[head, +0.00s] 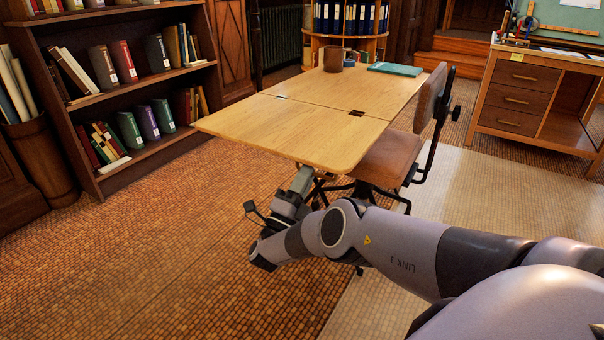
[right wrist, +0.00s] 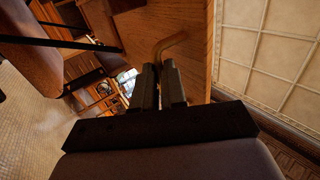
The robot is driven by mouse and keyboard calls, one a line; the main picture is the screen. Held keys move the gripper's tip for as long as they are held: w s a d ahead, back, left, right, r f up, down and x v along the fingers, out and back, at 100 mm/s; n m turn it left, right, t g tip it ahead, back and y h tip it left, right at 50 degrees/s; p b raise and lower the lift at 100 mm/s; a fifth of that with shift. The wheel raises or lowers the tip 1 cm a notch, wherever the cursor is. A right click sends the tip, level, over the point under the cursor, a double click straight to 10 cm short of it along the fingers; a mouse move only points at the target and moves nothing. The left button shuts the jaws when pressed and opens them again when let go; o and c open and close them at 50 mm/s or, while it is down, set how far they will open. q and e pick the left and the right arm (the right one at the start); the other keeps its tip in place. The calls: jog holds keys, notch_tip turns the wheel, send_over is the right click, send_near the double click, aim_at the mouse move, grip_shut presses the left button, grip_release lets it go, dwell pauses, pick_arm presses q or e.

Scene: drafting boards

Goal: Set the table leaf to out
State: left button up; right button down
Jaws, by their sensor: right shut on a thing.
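The wooden table leaf (head: 290,132) is the near part of a light wooden table, and it looks level with the far tabletop (head: 320,88). A seam with small hinge plates runs between them. My right gripper (head: 303,178) reaches up from below at the leaf's near edge; its fingertips are partly hidden there. In the right wrist view my right gripper (right wrist: 160,78) is shut on a bent, copper-coloured bar (right wrist: 172,42) close to the wooden underside (right wrist: 196,55). How the bar is fixed cannot be told. My left gripper is not in view.
A brown chair (head: 385,158) stands close at the table's right side. A brown mug (head: 333,60) and a teal book (head: 395,69) lie at the far end. A bookcase (head: 135,80) is at left, a desk (head: 512,97) at right. Floor at front left is clear.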

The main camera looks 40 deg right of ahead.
jog(key=shift+s+d+f, duration=0.1)
jog(key=shift+d+f, duration=0.15)
jog(key=shift+f, duration=0.2)
jog(key=shift+s+d+f, duration=0.1)
jog(key=shift+d+f, duration=0.15)
jog(key=shift+f, duration=0.2)
jog(key=c, duration=1.2)
grip_release()
jog(key=shift+d+f+n+y, duration=0.1)
jog(key=shift+f+n+y, duration=0.15)
jog(key=shift+n+y, duration=0.05)
jog(key=v, duration=0.7)
jog(key=shift+r, duration=0.25)
jog(key=shift+w+a, duration=0.15)
jog(key=shift+a, duration=0.15)
